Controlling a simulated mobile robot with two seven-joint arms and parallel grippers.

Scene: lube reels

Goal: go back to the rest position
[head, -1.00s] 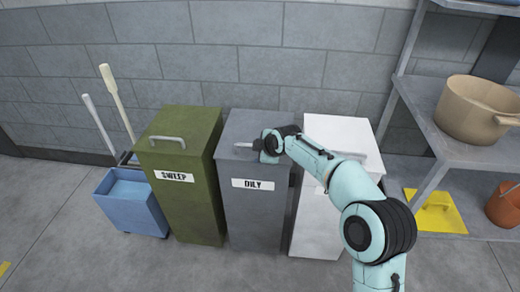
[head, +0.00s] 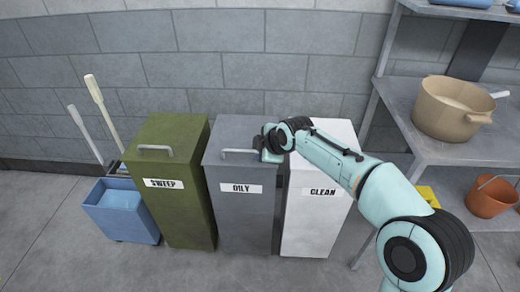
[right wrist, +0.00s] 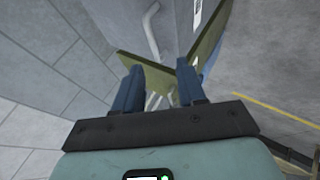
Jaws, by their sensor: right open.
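My right gripper (head: 263,146) is at the right side of the grey OILY bin's (head: 240,197) lid, close to the lid handle (head: 239,153). I cannot tell in the head view whether it touches the bin. In the right wrist view its two dark blue fingers (right wrist: 160,90) stand apart with nothing clearly held between them. A pale curved handle (right wrist: 151,33) and olive panels (right wrist: 206,45) show beyond the fingertips. All bin lids look shut. My left gripper is not in view.
The olive SWEEP bin (head: 170,212) and white CLEAN bin (head: 316,220) flank the grey one. A blue bucket (head: 122,212) stands left. On the right, a metal shelf (head: 400,108) holds a tan pot (head: 452,108); an orange bucket (head: 490,198) is below. Floor in front is open.

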